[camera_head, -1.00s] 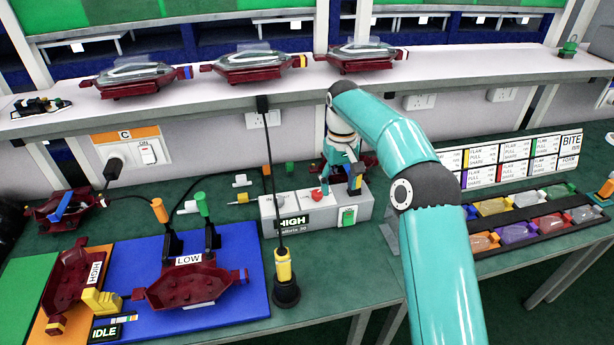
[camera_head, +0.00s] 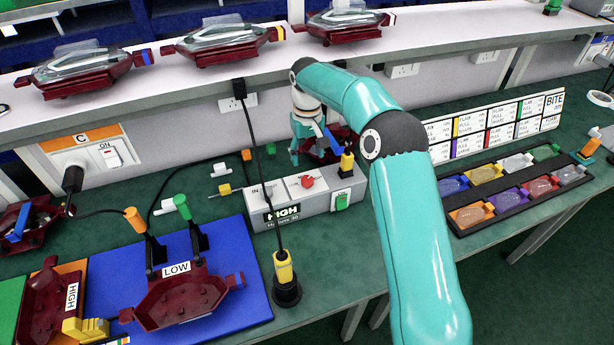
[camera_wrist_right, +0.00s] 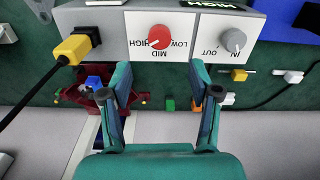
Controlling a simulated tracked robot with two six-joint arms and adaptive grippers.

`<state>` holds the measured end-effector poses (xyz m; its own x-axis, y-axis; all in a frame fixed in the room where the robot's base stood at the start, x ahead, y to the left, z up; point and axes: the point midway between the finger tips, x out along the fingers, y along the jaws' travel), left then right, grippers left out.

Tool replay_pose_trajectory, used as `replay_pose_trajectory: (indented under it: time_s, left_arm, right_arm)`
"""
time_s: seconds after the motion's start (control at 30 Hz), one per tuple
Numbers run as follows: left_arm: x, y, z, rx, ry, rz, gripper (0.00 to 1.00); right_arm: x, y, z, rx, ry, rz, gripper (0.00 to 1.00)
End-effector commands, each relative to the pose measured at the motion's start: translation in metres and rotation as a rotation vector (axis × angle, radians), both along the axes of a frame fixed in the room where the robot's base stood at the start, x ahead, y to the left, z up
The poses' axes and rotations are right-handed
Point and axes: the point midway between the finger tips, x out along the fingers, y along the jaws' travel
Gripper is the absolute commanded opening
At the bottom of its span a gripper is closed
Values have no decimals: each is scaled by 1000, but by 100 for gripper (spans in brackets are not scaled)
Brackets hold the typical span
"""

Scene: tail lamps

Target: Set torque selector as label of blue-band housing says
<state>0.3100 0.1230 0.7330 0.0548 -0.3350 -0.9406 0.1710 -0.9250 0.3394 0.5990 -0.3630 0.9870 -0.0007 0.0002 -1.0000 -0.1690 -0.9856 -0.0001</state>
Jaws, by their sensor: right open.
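The torque selector is a red knob (camera_head: 307,182) on the top of a grey box (camera_head: 290,222). In the right wrist view, upside down, the knob (camera_wrist_right: 161,38) sits among HIGH, MID and LOW marks, its pointer seemingly towards HIGH. The box's display (camera_head: 283,213) reads HIGH. A maroon housing (camera_head: 185,297) on the blue mat has a blue band at its right end and a label (camera_head: 177,268) reading LOW. My right gripper (camera_head: 311,152) is open and empty, just behind the knob; its fingers (camera_wrist_right: 161,76) are apart from it. My left gripper is not seen.
A yellow plug (camera_head: 347,163) stands on the box near my gripper. A grey knob (camera_wrist_right: 233,40) marked IN/OUT is beside the selector. A black cable with a yellow connector (camera_head: 284,268) hangs in front. Another maroon housing (camera_head: 45,300) reads HIGH. A tray (camera_head: 470,222) lies right.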

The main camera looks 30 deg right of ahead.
Motion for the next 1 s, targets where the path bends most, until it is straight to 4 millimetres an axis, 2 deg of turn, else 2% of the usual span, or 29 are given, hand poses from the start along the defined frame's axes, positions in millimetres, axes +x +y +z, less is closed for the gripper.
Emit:
replay_pose_trajectory:
  time_s: [0.03,0.2,0.43,0.6,0.87,0.9,1.0]
  left_arm:
    - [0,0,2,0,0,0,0]
    - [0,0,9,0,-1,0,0]
    - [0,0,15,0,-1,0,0]
    - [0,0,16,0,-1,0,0]
    - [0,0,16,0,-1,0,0]
    - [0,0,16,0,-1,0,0]
    - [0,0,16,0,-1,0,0]
  right_arm:
    - [-2,0,-12,1,6,0,62]
    - [-1,0,-47,1,5,-1,62]
    - [0,0,-80,0,2,0,62]
    - [0,0,-91,0,0,0,62]
    - [0,0,-92,0,-1,1,62]
    - [0,0,-92,0,-1,1,60]
    - [0,0,-92,0,-1,1,44]
